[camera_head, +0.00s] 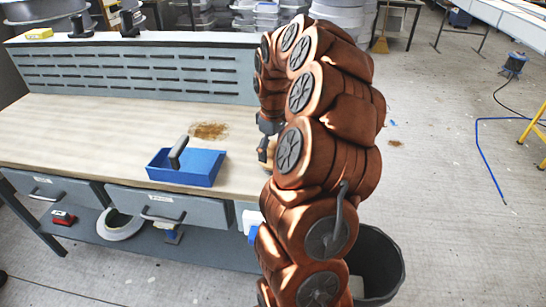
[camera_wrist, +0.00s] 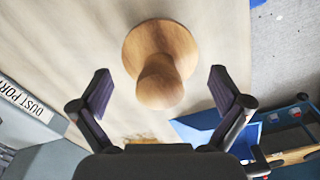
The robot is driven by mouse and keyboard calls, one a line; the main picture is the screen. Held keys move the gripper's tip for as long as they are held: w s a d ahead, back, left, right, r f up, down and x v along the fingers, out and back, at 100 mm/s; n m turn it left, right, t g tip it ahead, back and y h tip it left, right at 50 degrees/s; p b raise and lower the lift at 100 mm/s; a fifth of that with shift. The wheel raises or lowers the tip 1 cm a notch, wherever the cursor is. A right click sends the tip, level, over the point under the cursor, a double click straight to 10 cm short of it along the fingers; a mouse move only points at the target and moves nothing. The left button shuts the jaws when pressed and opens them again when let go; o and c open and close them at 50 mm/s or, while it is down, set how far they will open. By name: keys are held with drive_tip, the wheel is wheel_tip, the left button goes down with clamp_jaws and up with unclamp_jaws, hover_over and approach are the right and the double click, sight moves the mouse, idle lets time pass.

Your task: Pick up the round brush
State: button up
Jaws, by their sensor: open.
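The round brush (camera_wrist: 162,55) shows in the wrist view as a wooden disc with a rounded wooden knob handle, standing on the bench top. The knob points toward my camera. My gripper (camera_wrist: 160,84) is open, with one dark finger on each side of the knob and a gap on both sides. In the head view my gripper (camera_head: 266,142) is at the right end of the bench, partly behind my arm. Only a small wooden bit of the brush shows there, and its bristles are hidden.
A blue tray (camera_head: 207,170) with a dark-handled tool (camera_head: 178,150) sits on the bench (camera_head: 90,125) left of my gripper. A brown dust patch (camera_head: 209,130) lies behind it. A dark bin (camera_head: 378,262) stands on the floor beside the bench. The bench's left part is clear.

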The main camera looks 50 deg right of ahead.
wheel_tip(320, 180, down, 2)
drive_tip(key=shift+f, duration=0.1)
drive_tip(key=c, duration=1.1)
drive_tip(key=shift+o, duration=0.2)
drive_tip(key=shift+r+b, duration=0.6)
drive_tip(key=shift+r, duration=1)
drive_tip(key=shift+a+r, duration=0.15)
drive_tip(key=s+a+r+b, duration=0.1)
drive_tip(key=s+a+b, duration=0.3)
drive_tip(key=a, duration=0.9)
drive_tip(key=s, duration=0.3)
drive_tip(key=shift+s+a+r, duration=0.2)
drive_tip(key=shift+a+r, duration=0.05)
drive_tip(key=shift+a, duration=0.15)
